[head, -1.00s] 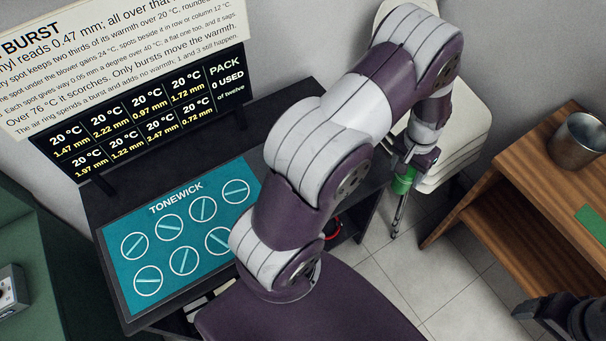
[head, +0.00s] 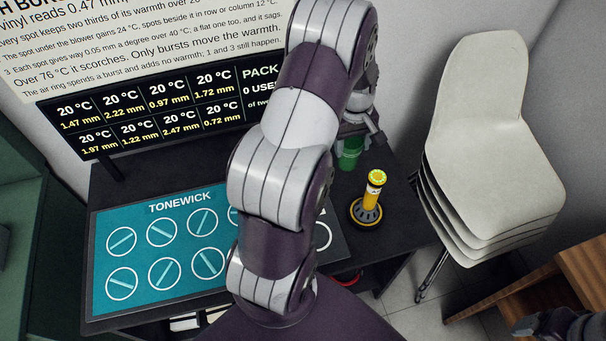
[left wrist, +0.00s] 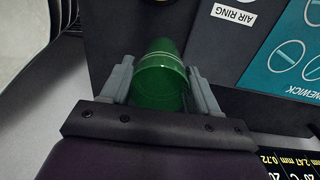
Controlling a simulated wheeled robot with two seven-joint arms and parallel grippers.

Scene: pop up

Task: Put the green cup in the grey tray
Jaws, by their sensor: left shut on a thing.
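The green cup (head: 349,153) is partly hidden behind my left arm in the head view. In the left wrist view the green cup (left wrist: 160,82) sits between the two grey fingers of my left gripper (left wrist: 162,74), which is shut on it. The cup appears over the right part of the black table (head: 385,235). My right gripper (head: 565,325) shows only as a dark part at the lower right edge, and its jaws cannot be made out. I cannot identify a grey tray in either view.
A yellow-handled tool (head: 374,188) stands upright in a dark round base on the table, close to the cup. A blue TONEWICK panel (head: 150,260) covers the table's left part. A dark display board (head: 140,110) stands behind. Stacked white chairs (head: 490,140) and a wooden table (head: 585,265) are right.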

